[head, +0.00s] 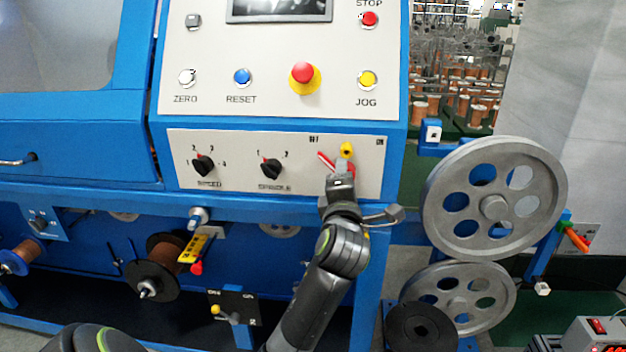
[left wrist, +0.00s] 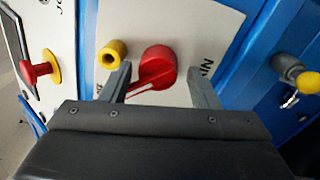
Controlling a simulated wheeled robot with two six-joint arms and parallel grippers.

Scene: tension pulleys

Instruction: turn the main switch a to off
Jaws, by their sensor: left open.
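The main switch is a red rotary knob with a pointer handle (head: 326,161) on the right of the lower control panel. It also shows in the left wrist view as a red knob (left wrist: 157,62), its handle slanting down and left. A yellow round piece (left wrist: 112,54) sits beside it, also visible in the head view (head: 346,150). My left gripper (head: 341,180) is open in front of the switch, its fingers (left wrist: 159,85) on either side of the red handle. I cannot tell whether they touch it. My gripper hides part of the switch and its labels in the head view. My right gripper is not in view.
Two black selector knobs (head: 204,164) (head: 271,168) are left of the switch on the same panel. Above are a red-and-yellow emergency button (head: 304,78) and a yellow JOG button (head: 368,80). Large grey pulleys (head: 494,200) stand to the right. A blue ledge (head: 230,205) runs below the panel.

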